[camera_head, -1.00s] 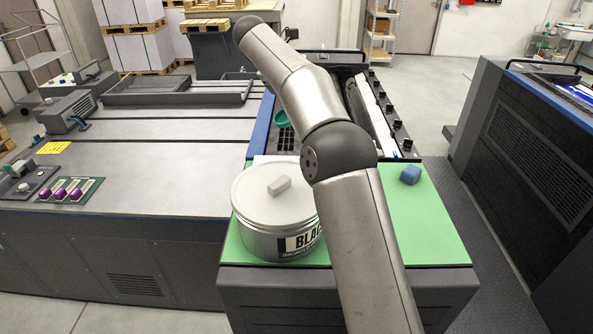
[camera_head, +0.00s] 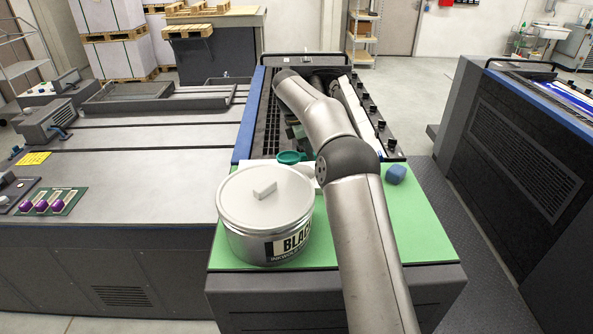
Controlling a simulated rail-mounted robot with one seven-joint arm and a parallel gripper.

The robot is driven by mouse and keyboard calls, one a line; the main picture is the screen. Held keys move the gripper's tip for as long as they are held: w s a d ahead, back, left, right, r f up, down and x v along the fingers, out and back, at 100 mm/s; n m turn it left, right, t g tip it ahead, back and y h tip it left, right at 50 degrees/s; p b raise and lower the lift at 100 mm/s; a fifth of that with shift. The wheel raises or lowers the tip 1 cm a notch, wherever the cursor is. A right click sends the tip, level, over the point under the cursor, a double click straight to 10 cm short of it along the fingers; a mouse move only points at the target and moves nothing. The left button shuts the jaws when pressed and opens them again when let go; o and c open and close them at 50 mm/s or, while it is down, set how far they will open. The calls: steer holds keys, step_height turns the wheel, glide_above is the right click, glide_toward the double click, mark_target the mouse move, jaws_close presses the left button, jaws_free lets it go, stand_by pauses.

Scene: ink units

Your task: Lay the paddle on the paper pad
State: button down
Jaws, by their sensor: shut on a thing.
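The paddle (camera_head: 291,157) shows as a small teal piece just beyond the ink can, left of my arm's elbow. My gripper (camera_head: 297,133) is partly visible above it, largely hidden by my arm, and is shut on the paddle. The white paper pad (camera_head: 309,170) lies at the far edge of the green mat, mostly hidden behind the can and my arm. The paddle appears over or just beyond the pad's far side; I cannot tell whether they touch.
A large lidded ink can (camera_head: 265,215) stands on the green mat (camera_head: 425,225), close to my arm. The open ink unit with a row of black knobs (camera_head: 370,105) is beyond. The mat's front right is clear.

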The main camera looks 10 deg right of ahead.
steer(key=shift+f+p, duration=0.6)
steer(key=shift+f, duration=2.9)
steer(key=shift+f, duration=0.2)
steer(key=c, duration=1.3)
jaws_free()
steer(key=shift+o, duration=0.2)
steer(key=shift+r, duration=0.1)
